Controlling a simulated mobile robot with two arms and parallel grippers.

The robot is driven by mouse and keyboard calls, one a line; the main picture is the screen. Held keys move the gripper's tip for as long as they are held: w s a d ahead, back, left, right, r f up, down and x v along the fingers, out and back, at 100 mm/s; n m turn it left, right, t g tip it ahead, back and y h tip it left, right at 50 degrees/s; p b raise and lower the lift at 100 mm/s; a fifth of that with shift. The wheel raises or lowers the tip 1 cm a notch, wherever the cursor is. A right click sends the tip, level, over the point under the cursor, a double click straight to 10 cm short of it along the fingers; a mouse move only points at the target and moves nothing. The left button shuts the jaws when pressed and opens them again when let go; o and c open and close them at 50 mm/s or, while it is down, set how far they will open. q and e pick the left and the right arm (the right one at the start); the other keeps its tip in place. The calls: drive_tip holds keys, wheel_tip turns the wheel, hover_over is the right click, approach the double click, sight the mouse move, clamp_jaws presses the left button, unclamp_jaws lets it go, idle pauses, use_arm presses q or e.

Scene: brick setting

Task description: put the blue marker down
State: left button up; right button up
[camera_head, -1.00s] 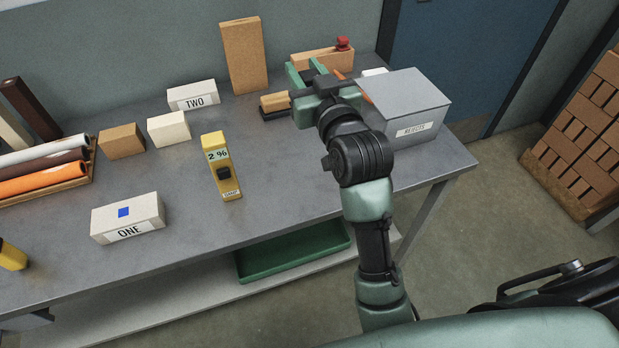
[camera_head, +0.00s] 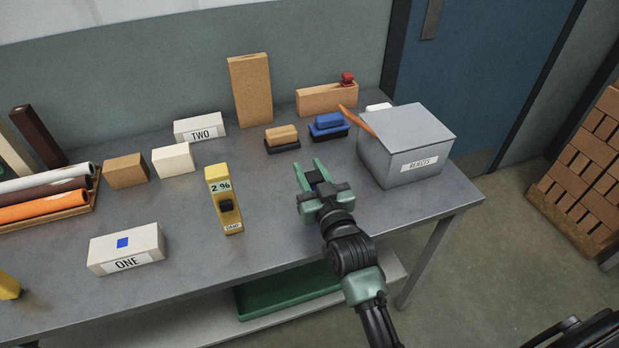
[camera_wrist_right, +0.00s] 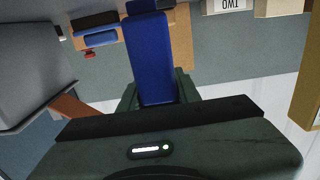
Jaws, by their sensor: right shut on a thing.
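My right gripper (camera_head: 312,172) is over the grey table, to the left of the grey REJECTS box. In the right wrist view it is shut on a long blue thing, which I take for the blue marker (camera_wrist_right: 150,60), extending forward from the jaws. In the head view the marker's blue does not show clearly between the fingers. Whether it touches the table I cannot tell. My left gripper is not in view.
The REJECTS box (camera_head: 405,148) stands right of my gripper. Behind are a blue block (camera_head: 328,121) and a tan block (camera_head: 282,134) on dark bases. Bare table (camera_head: 270,220) lies between holder and gripper.

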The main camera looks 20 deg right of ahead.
drive_tip(key=shift+f, duration=1.1)
drive_tip(key=shift+f, duration=0.1)
drive_tip(key=o, duration=1)
drive_tip(key=s+b, duration=0.1)
drive_tip(key=s, duration=1.1)
drive_tip(key=shift+d, duration=0.2)
